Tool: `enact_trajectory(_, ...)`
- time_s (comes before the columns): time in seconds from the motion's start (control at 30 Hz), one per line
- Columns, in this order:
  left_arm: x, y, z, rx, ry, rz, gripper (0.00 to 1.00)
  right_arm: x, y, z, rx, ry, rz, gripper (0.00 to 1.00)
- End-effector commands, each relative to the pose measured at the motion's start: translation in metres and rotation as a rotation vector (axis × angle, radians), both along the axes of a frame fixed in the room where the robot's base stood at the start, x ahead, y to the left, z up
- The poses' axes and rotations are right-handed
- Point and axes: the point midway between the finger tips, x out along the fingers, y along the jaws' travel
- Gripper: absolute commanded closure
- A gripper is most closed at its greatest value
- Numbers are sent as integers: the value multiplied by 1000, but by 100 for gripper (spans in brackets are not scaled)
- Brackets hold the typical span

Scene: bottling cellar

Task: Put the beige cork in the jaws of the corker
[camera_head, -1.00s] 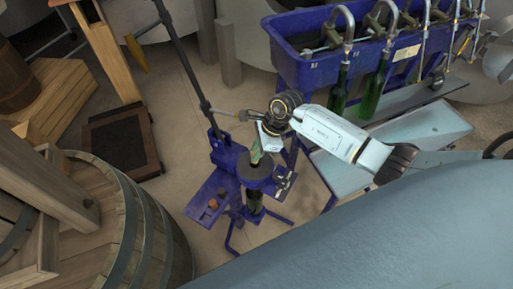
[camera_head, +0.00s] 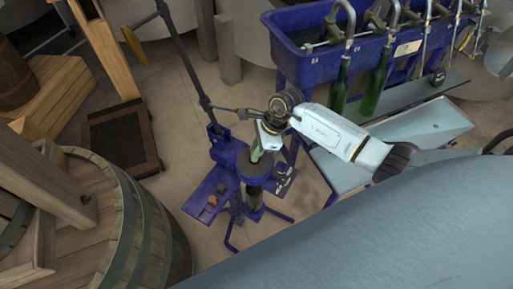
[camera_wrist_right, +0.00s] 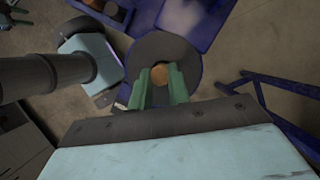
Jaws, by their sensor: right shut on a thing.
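The corker (camera_head: 221,152) is a blue stand with a long dark lever and a round dark head. My right gripper (camera_head: 256,154), with green fingers, is over this head. In the right wrist view, my right gripper (camera_wrist_right: 160,82) is shut on the beige cork (camera_wrist_right: 159,75), which looks orange-brown there. The round grey corker head (camera_wrist_right: 187,51) lies behind the cork and fingertips. I cannot tell how far the cork is above the jaws or whether it touches them. A dark bottle (camera_head: 253,199) stands under the head. My left gripper is not in view.
A blue tray (camera_head: 190,206) at the corker's left holds small brownish corks (camera_head: 212,200). A blue filling trough (camera_head: 310,68) with green bottles (camera_head: 340,88) stands behind to the right. A wooden barrel (camera_head: 125,225) is at the left. The lever rises close to my gripper.

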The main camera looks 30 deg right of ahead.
Motion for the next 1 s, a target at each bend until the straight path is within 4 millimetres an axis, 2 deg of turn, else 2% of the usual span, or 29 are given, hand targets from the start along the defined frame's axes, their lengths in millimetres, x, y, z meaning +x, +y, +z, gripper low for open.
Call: enact_trajectory(1.0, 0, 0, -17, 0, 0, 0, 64, 0, 0, -19, 0, 0, -1, 100)
